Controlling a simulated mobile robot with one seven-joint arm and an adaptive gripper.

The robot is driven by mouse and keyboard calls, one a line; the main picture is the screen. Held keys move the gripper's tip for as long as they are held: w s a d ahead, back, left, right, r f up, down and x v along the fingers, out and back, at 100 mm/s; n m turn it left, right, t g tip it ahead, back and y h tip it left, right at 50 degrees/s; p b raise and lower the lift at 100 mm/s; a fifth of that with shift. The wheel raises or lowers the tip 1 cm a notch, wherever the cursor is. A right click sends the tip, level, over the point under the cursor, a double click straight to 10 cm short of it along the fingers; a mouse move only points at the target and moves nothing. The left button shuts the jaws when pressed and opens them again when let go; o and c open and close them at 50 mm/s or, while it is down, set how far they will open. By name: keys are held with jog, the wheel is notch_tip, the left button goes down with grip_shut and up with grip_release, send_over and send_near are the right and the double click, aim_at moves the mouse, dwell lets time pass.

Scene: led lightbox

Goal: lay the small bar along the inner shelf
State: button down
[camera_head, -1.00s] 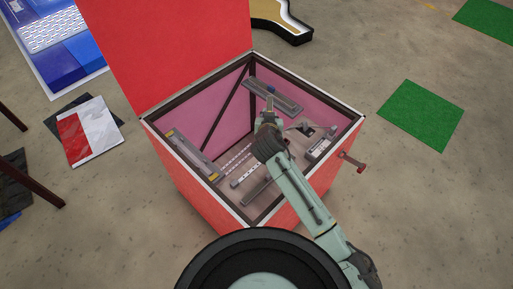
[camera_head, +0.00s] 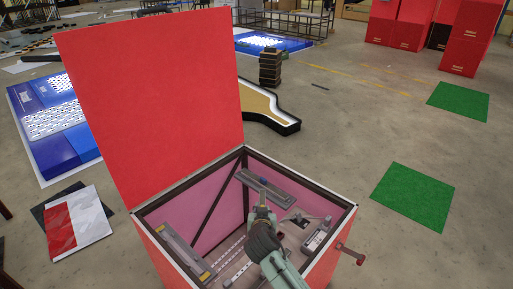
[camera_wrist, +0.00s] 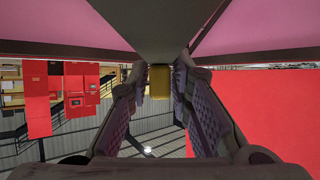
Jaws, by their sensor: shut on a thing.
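The red box (camera_head: 168,263) has its lid (camera_head: 155,100) raised at the back left. A long grey bar with yellow ends (camera_head: 185,250) lies along its left side. A perforated strip (camera_head: 232,252) and a grey block (camera_head: 315,240) lie inside. A red-ended handle (camera_head: 352,255) sticks out right.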

jog(key=shift+s+f, duration=0.15)
jog(key=shift+f, duration=0.05)
jog(key=s+f+m+h+b, duration=0.2)
jog(key=s+f, duration=0.3)
jog(key=s, duration=0.3)
jog(key=shift+s+f+m+g+h, duration=0.3)
jog(key=shift+s+f+m+h, duration=0.1)
jog(key=shift+m+h, duration=0.35)
